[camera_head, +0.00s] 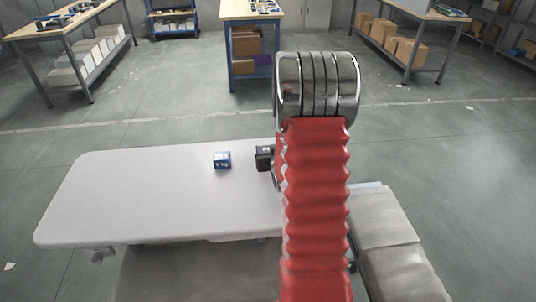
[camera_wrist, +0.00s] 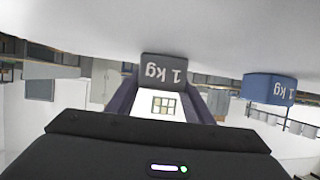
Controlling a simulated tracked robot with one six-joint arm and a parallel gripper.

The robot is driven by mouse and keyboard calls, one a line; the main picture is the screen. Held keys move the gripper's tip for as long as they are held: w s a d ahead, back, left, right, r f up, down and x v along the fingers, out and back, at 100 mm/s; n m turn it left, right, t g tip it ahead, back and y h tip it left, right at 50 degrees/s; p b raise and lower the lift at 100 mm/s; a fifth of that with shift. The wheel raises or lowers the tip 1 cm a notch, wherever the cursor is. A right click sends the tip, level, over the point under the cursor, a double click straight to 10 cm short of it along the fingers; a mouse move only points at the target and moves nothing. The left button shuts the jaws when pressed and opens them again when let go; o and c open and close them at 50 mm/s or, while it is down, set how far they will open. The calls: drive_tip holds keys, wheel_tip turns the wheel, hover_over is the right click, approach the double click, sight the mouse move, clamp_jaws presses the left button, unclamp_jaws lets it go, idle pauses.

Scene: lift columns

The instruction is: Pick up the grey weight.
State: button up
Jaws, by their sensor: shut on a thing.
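The grey weight (camera_wrist: 163,69), a dark block marked "1 kg", sits between the fingertips of my gripper (camera_wrist: 163,84) in the wrist view, which is upside down. My gripper is shut on it. In the head view the grey weight (camera_head: 264,153) shows as a small dark block just left of my red arm. My arm hides most of the gripper there. I cannot tell whether the weight touches the table or is slightly above it.
A blue weight (camera_head: 222,160) stands on the white table (camera_head: 130,195), left of the grey one; it also shows in the wrist view (camera_wrist: 270,89). The table's left part is clear. Workbenches (camera_head: 255,12) with boxes stand farther back across open floor.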

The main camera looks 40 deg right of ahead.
clamp_jaws()
drive_tip(key=shift+r, duration=0.15)
drive_tip(key=shift+w+r, duration=0.1)
drive_tip(key=shift+r, duration=4.95)
